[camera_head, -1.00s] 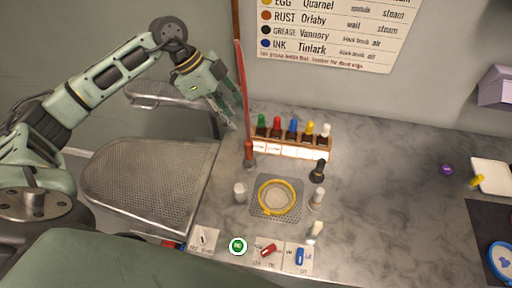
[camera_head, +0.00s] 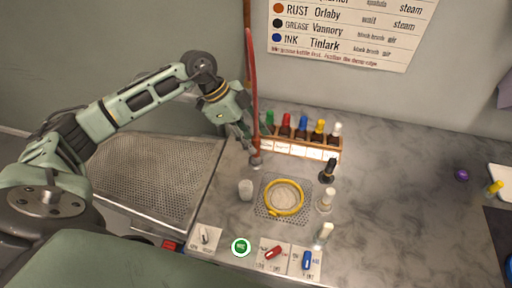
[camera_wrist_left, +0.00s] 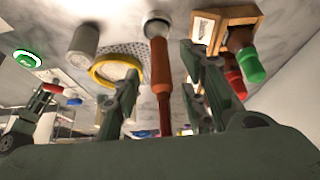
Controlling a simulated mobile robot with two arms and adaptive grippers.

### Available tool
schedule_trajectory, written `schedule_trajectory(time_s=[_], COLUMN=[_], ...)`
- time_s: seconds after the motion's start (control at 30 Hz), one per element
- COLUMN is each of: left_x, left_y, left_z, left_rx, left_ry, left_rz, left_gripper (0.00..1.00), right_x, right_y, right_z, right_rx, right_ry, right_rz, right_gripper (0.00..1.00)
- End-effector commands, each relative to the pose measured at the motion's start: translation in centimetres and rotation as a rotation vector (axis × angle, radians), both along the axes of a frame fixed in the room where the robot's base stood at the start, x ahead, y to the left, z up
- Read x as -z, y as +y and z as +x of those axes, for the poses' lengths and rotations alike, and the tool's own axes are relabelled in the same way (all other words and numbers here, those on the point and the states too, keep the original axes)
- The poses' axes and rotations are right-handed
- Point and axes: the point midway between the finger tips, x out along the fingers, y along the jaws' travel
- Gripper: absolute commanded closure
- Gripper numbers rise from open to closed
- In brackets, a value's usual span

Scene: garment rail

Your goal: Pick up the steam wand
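The steam wand (camera_head: 254,100), as I take it, is a thin red hose rising from a rust-coloured handle, upright in a small round holder (camera_head: 256,163) on the grey counter. In the left wrist view its orange-brown handle (camera_wrist_left: 160,72) stands between my two fingers. My left gripper (camera_head: 248,142) is open and empty, its fingers to either side of the handle with gaps visible. In the head view the gripper hides part of the handle. Green jointed parts at the left edge of the wrist view look like my right arm; its fingers are unclear.
A white cup (camera_head: 246,190), a yellow ring (camera_head: 284,213) on a perforated plate, and a dark-topped brush (camera_head: 328,171) are nearby. Switch cards and a green button (camera_head: 240,247) line the front. The counter's right is mostly clear.

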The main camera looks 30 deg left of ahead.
Motion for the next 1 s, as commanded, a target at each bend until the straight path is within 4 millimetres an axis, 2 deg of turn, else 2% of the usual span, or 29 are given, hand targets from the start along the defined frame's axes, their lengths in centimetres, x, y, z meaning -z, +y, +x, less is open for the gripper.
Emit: schedule_trajectory(time_s=[0.03,0.2,0.43,0.9,1.0], left_x=[0.4,1.9,2.1,2.1,2.1], left_y=[-0.6,-1.2,-1.2,-1.2,-1.2], left_z=[0.1,0.3,0.4,0.4,0.4], left_rx=[0.001,0.000,0.000,0.000,0.000], left_ry=[0.002,0.000,-0.001,-0.001,-0.001], left_rz=[-0.003,-0.001,0.000,0.000,-0.001], left_gripper=[0.61,0.61,0.61,1.00,1.00], right_x=[-0.7,-0.9,-0.8,-0.8,-0.8], right_y=[0.0,0.0,-0.1,-0.3,-0.4], right_z=[-0.1,-0.4,-0.7,-0.7,-0.7], right_rx=[0.000,-0.001,-0.001,-0.002,-0.001], right_ry=[0.002,0.006,0.012,0.012,0.012], right_rz=[0.000,0.000,-0.002,-0.005,-0.006], right_gripper=[0.60,0.60,0.60,0.60,0.60])
